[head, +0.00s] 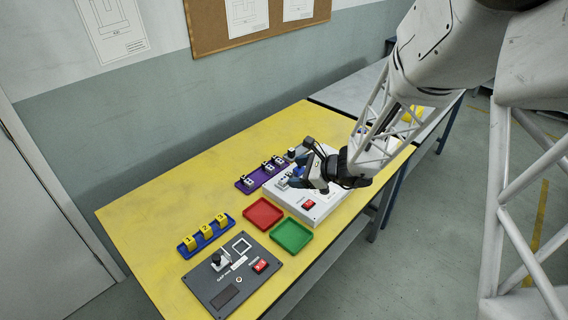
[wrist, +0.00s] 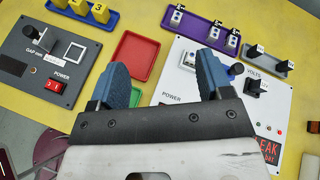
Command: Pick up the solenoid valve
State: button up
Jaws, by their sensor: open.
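A purple tray (wrist: 196,24) holds small silver-and-black blocks (wrist: 176,16) that look like valves, in the wrist view. I cannot tell for certain which part is the solenoid valve. The tray also shows in the head view (head: 257,176), behind the white panel. A grey rack (wrist: 271,58) beside it holds two small dark-topped parts. My gripper (wrist: 163,72) is open and empty, its blue fingers spread apart. In the head view my gripper (head: 311,168) hangs above the white panel (head: 322,209) and hides part of it.
The white panel (wrist: 272,105) has a knob and lights. A red tray (head: 263,214) and a green tray (head: 292,235) lie in front of it. A blue rack (head: 197,241) carries yellow numbered blocks. A dark panel (head: 220,275) lies nearest. The yellow table (head: 160,215) is clear at left.

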aim_at(289, 176)
jog(key=w+d+f+m+t, duration=0.1)
jog(key=w+f+m, duration=0.1)
jog(key=f, duration=0.1)
jog(key=w+d+f+m+t+h, duration=0.1)
jog(key=w+f+m, duration=0.1)
jog(key=f, duration=0.1)
jog(key=w+d+f+m+t, duration=0.1)
jog(key=w+f+m, duration=0.2)
jog(key=f, duration=0.1)
jog(key=shift+h, duration=0.3)
jog(key=shift+x, duration=1.3)
jog(key=shift+x, duration=2.6)
jog(key=shift+r, duration=0.15)
jog(key=shift+c, duration=0.4)
jog(key=c, duration=0.7)
jog(key=shift+o, duration=0.2)
